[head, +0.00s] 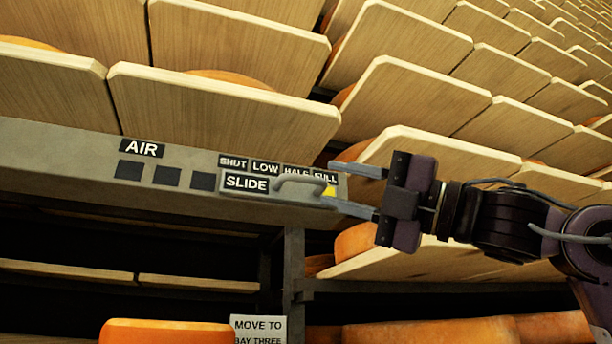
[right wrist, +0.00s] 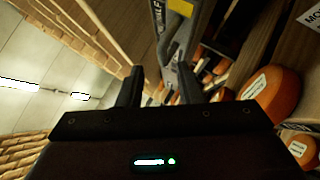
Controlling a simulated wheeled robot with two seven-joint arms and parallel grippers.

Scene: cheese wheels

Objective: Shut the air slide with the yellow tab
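The grey air slide panel (head: 60,155) runs along the shelf front at the left in the head view, labelled AIR. The slide plate (head: 246,183) is marked SLIDE and carries a grey bar handle (head: 298,182). In the right wrist view the handle (right wrist: 171,48) lies ahead between the open fingers (right wrist: 159,82). My left gripper is out of view.
Dark square openings (head: 165,175) sit left of the slide under AIR. Tilted wooden boards (head: 400,100) with orange cheese wheels (head: 355,243) stand above and right. A MOVE TO BAY THREE sign (head: 258,328) hangs below. A grey post (head: 293,270) stands under the panel.

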